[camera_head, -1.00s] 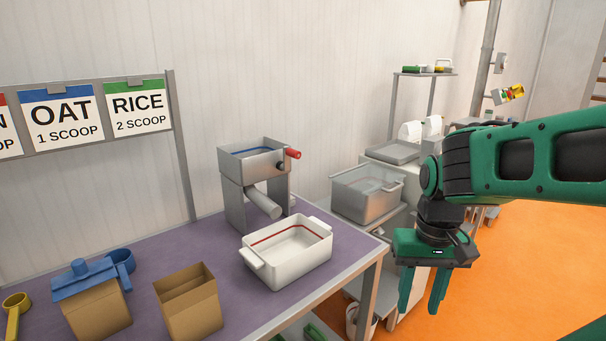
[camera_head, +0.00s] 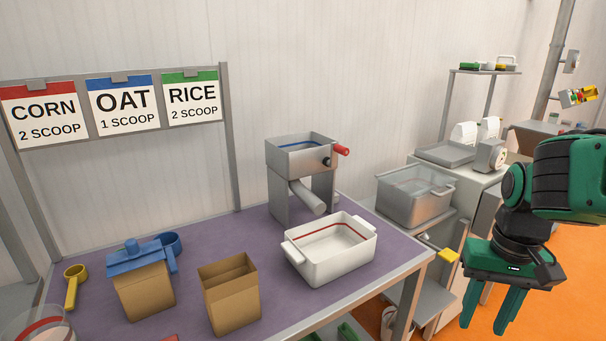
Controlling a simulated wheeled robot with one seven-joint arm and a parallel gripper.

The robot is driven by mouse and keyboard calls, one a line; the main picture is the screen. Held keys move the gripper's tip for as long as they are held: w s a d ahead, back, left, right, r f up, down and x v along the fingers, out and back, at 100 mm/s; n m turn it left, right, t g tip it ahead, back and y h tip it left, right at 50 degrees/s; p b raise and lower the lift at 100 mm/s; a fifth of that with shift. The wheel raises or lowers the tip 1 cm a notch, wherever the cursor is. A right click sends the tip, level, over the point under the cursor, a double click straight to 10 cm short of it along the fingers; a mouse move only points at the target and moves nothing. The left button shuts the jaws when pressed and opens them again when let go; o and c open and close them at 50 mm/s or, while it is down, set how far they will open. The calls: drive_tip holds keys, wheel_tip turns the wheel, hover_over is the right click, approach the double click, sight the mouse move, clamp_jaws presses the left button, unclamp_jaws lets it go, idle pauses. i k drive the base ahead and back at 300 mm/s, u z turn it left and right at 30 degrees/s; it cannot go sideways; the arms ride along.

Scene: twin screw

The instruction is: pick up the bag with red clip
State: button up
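I see no bag that clearly has a red clip. A brown paper bag (camera_head: 146,292) with a blue clip (camera_head: 136,257) across its top stands on the purple table (camera_head: 125,327). A second brown bag (camera_head: 234,303) stands open to its right, with no clip visible on it. A small red patch shows at the bottom edge; I cannot tell what it is. My gripper (camera_head: 483,326) hangs at the right, past the table's right end and far from the bags. Its two green fingers are apart, with nothing between them.
A white tub (camera_head: 340,262) sits near the table's right corner. A metal machine (camera_head: 300,175) with a chute stands behind it. A yellow scoop (camera_head: 73,285) lies at left. A clear container with a red band (camera_head: 42,327) is cut off at bottom left. A grey bin (camera_head: 415,203) stands beyond.

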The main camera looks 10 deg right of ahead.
sight(230, 290)
drive_tip(key=z, duration=0.85)
drive_tip(key=k, duration=2)
drive_tip(key=u, duration=0.9)
drive_tip(key=i, duration=1)
drive_tip(key=z, duration=0.05)
